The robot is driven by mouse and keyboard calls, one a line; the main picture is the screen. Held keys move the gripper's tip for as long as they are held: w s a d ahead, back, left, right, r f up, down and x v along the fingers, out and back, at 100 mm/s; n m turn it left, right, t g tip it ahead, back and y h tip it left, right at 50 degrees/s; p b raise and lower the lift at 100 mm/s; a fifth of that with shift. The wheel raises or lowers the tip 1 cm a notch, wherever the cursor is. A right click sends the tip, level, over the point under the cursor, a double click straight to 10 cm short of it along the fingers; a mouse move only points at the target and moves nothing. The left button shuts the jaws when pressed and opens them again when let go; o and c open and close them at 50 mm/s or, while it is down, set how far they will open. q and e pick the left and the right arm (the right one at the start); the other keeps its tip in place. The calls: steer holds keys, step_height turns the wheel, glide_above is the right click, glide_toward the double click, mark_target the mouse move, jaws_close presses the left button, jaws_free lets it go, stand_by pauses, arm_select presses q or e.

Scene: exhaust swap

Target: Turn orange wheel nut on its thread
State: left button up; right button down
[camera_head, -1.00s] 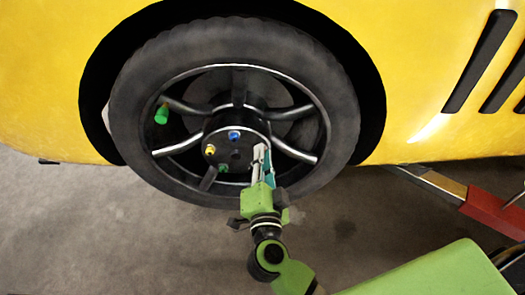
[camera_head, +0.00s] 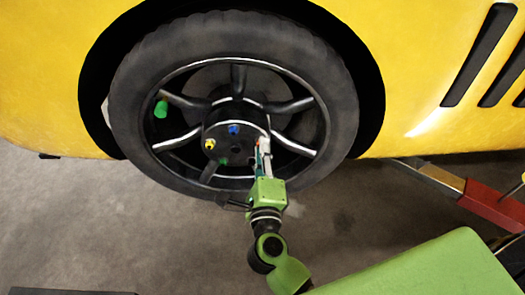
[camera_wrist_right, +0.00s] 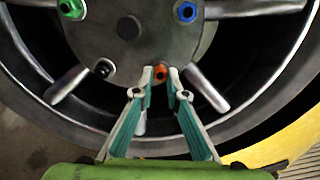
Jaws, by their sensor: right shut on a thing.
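The orange wheel nut (camera_wrist_right: 160,72) sits on the hub face (camera_wrist_right: 145,50), low in that face in the right wrist view. My right gripper (camera_wrist_right: 161,75) has one fingertip on each side of it and is shut on it. In the head view, my right gripper (camera_head: 262,146) reaches up from below to the right side of the wheel hub (camera_head: 222,140), and its fingers largely hide the nut there. How far the nut is on its thread cannot be told. My left gripper is not in view.
A blue nut (camera_head: 234,129), a yellow nut (camera_head: 210,144) and a green nut (camera_head: 223,161) are on the hub. Spokes and the black tyre (camera_head: 135,90) surround it. A red lift arm (camera_head: 492,207) lies at the right.

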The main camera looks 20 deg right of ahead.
steer(key=m, duration=0.2)
steer(key=m+b, duration=0.1)
steer(key=m, duration=0.2)
steer(key=shift+f+m+b, duration=0.25)
steer(key=shift+m+b, duration=0.05)
steer(key=shift+m, duration=0.1)
stand_by(0.4)
steer(key=c, duration=2)
jaws_free()
steer(key=shift+r, duration=0.1)
steer(key=v, duration=1.2)
steer(key=shift+a, duration=0.1)
